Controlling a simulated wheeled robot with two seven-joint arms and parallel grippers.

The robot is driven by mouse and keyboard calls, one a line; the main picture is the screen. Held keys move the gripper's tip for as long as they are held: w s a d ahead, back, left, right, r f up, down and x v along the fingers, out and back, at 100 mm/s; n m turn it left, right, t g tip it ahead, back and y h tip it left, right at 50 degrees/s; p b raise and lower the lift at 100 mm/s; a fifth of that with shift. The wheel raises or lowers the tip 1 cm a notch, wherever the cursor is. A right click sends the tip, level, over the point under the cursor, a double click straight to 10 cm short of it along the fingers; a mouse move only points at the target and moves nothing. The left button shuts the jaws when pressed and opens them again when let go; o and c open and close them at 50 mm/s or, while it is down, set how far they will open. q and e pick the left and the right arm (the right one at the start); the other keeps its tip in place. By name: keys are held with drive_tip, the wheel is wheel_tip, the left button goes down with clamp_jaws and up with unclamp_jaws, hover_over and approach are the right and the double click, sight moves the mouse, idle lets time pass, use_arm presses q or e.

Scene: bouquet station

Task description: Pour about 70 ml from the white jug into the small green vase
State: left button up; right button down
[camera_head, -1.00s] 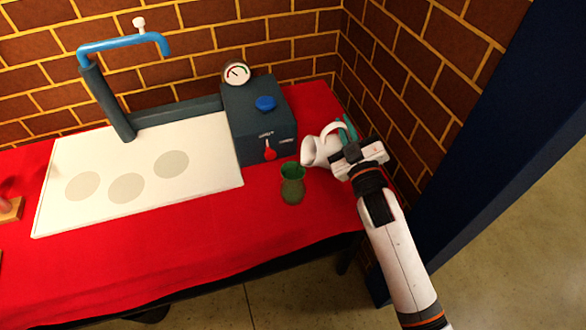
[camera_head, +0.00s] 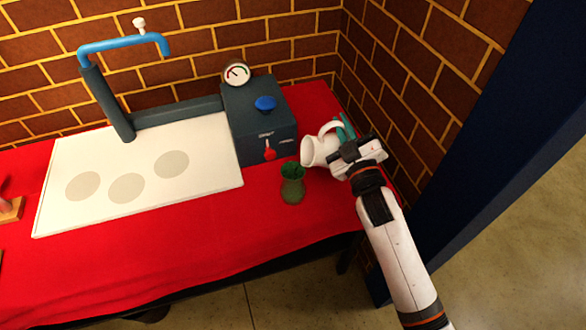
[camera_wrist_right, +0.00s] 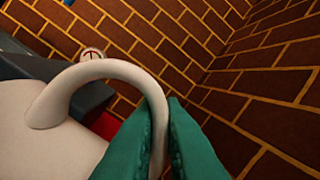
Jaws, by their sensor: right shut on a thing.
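The white jug (camera_head: 318,152) is at the right end of the red table, tilted with its mouth facing left towards the green vase. My right gripper (camera_head: 347,134) is shut on the jug's handle. In the right wrist view the green fingers (camera_wrist_right: 165,145) pinch the curved white handle (camera_wrist_right: 100,72), and part of the jug's body (camera_wrist_right: 45,145) shows at the left. The small green vase (camera_head: 292,188) stands upright on the red cloth, just left of and below the jug's mouth. I cannot make out any stream or the level in the vase. My left gripper is not in view.
A dark box (camera_head: 258,122) with a blue knob, a red lever and a gauge (camera_head: 237,73) stands behind the vase. A white board (camera_head: 140,170) with grey circles lies to its left, under a blue-topped pipe (camera_head: 125,42). A brick wall (camera_head: 400,80) is close on the right.

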drive_tip(key=shift+s+a+r+n+p, duration=0.2)
drive_tip(key=shift+a+r+n+p, duration=0.15)
drive_tip(key=shift+a+n, duration=0.2)
idle(0.4)
drive_tip(key=shift+f, duration=0.1)
drive_tip(key=shift+w+d+f+m+b, duration=0.2)
drive_tip(key=shift+d+f+m+b, duration=0.25)
drive_tip(key=shift+m, duration=0.2)
drive_tip(key=shift+w+d+f+m+b, duration=0.15)
drive_tip(key=shift+d+f+m+b, duration=0.15)
drive_tip(key=shift+d+f+m, duration=0.25)
drive_tip(key=shift+w+d+r+m+h+p, duration=0.2)
drive_tip(key=shift+d+m+h+p, duration=0.25)
drive_tip(key=shift+m+p, duration=0.4)
drive_tip(key=shift+d+f+m, duration=0.1)
drive_tip(key=shift+m, duration=0.2)
drive_tip(key=shift+w+d+m, duration=0.1)
drive_tip(key=shift+d+m, duration=0.1)
drive_tip(key=shift+m, duration=0.2)
drive_tip(key=shift+d+f+m+h, duration=0.1)
drive_tip(key=shift+f+m+h, duration=0.15)
drive_tip(key=shift+f+m, duration=0.35)
drive_tip(key=shift+w+d+f+m, duration=0.1)
drive_tip(key=shift+d+f+m, duration=0.1)
drive_tip(key=shift+f+m, duration=0.25)
drive_tip(key=shift+w+d+f+m, duration=0.1)
drive_tip(key=shift+d+f+m, duration=0.1)
drive_tip(key=shift+f+m, duration=0.2)
drive_tip(key=shift+f, duration=0.1)
